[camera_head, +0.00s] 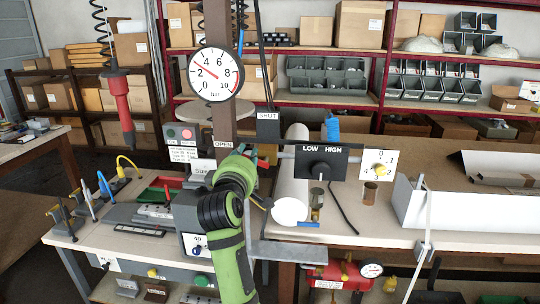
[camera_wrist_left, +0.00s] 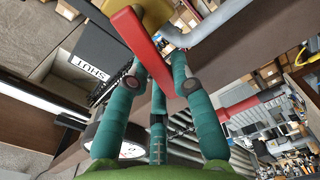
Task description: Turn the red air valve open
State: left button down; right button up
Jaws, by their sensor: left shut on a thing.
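The red valve lever (camera_wrist_left: 143,48) runs from a yellow valve body (camera_wrist_left: 152,12) in the left wrist view. My left gripper (camera_wrist_left: 162,82) has its teal fingers on both sides of the lever's end and is shut on it. In the head view, the lever (camera_head: 263,163) is a small red patch, mostly hidden behind my left gripper (camera_head: 243,150) beside the brown post. A SHUT sign (camera_head: 268,115) is above and an OPEN sign (camera_head: 223,145) is to the left. My right gripper is not in view.
A round pressure gauge (camera_head: 213,74) is on the post (camera_head: 222,125), its needle between 2 and 4. A LOW/HIGH switch box (camera_head: 321,160) stands close on the right. A red tool (camera_head: 121,105) hangs at left. A white roll (camera_head: 291,190) lies behind my arm.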

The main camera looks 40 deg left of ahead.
pick_arm(q)
jog(key=shift+a+f+n+p, duration=0.1)
jog(key=shift+f+n+p, duration=0.25)
jog(key=shift+n, duration=0.55)
jog(key=shift+f+n+p, duration=0.15)
jog(key=shift+f+n, duration=0.25)
jog(key=shift+n, duration=0.5)
jog(key=shift+s, duration=0.1)
jog(key=c, duration=1)
grip_release()
jog(key=shift+a+f, duration=0.1)
jog(key=shift+c, duration=0.2)
notch_tip(320, 180, up, 10)
jog(key=shift+r, duration=0.1)
